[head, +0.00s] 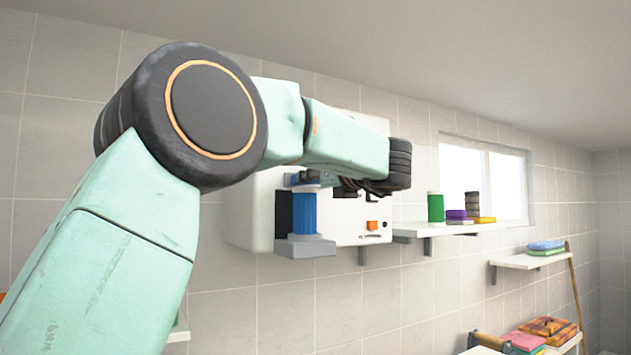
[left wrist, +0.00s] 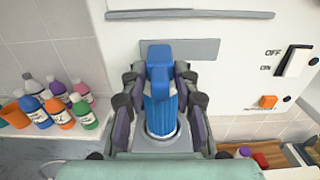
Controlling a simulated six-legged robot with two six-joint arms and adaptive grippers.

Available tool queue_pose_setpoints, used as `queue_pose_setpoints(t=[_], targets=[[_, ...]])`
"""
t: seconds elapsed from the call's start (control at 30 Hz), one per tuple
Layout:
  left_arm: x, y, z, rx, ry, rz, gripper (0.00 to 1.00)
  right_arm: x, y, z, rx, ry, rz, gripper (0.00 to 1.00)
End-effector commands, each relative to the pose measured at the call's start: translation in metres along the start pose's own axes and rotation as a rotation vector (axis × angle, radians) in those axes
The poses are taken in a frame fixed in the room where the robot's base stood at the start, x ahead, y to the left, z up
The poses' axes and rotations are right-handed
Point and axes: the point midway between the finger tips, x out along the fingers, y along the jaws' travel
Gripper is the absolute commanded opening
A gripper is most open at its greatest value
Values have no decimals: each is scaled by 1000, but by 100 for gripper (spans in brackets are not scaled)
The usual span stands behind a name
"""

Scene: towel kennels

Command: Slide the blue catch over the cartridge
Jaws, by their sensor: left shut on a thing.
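A ribbed blue cartridge (head: 304,211) stands upright in a grey holder (head: 305,248) on the front of a white wall unit. It also shows in the left wrist view (left wrist: 161,112). The smooth blue catch (left wrist: 160,66) is at the top of the cartridge, in front of a grey plate. My left gripper (left wrist: 160,80) has its fingers on both sides of the catch and is shut on it. In the head view, my left gripper (head: 349,189) is partly hidden by my arm. My right gripper is in neither view.
Shelves to the right hold a green container (head: 436,208) and folded towels (head: 545,247). Several coloured bottles (left wrist: 57,100) stand on a ledge at left in the left wrist view.

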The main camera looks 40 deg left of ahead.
Motion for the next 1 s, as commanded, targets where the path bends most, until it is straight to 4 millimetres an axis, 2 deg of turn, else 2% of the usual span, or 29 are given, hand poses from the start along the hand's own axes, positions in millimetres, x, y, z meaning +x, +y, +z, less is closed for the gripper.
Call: queue_pose_setpoints(t=[0.17, 0.7, 0.87, 1.0], targets=[[0, 2, 2, -1, -1, 4, 40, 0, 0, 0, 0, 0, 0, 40], [-1, 1, 0, 0, 0, 3, 40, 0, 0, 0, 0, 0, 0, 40], [-18, 0, 1, 1, -2, 0, 40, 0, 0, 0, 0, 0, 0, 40], [-47, 0, 2, 2, -4, 1, 40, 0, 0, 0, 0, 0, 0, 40]])
